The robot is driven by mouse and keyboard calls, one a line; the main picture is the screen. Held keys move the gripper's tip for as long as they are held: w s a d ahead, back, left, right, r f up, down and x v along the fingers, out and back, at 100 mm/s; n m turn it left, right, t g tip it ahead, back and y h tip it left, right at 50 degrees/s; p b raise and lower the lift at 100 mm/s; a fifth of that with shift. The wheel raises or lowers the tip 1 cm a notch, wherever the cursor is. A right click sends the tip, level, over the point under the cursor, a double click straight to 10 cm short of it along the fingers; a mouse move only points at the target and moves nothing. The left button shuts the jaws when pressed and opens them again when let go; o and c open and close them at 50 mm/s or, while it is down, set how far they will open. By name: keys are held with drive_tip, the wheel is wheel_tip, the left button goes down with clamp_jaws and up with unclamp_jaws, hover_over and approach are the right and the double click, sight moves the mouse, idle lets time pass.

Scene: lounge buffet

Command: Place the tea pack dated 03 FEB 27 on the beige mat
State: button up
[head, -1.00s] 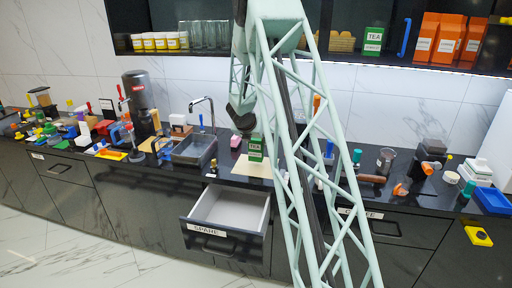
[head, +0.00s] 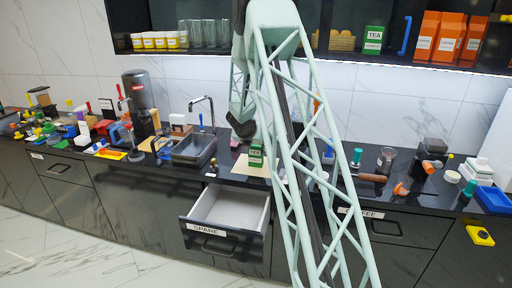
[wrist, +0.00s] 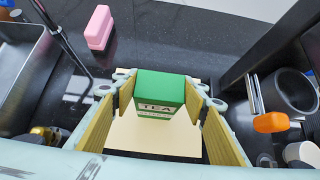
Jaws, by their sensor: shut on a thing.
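A green tea pack with a white TEA label (head: 256,156) is held upright in my gripper over the beige mat (head: 238,168). My gripper (wrist: 160,100) is shut on the pack, one yellow-padded finger on each side. In the wrist view the tea pack (wrist: 158,92) shows its green top and label, with the beige mat (wrist: 150,138) below and around it. The date on the pack is too small to read. I cannot tell whether its base touches the mat. Another green tea pack (head: 373,40) stands on the wall shelf.
The open SPARE drawer (head: 228,212) sticks out below the mat. The sink (head: 194,148) lies to the left, and a pink block (wrist: 99,27) stands between. A coffee pot (head: 386,160), portafilter and other items crowd the counter to the right.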

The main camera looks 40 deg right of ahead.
drive_tip(key=o, duration=1.1)
drive_tip(key=shift+r, duration=0.15)
drive_tip(key=shift+a+r, duration=0.1)
drive_tip(key=shift+r, duration=0.05)
drive_tip(key=p+v, duration=0.1)
drive_tip(key=v, duration=1)
drive_tip(key=shift+s+a+r, duration=0.15)
drive_tip(key=shift+s+a, duration=0.1)
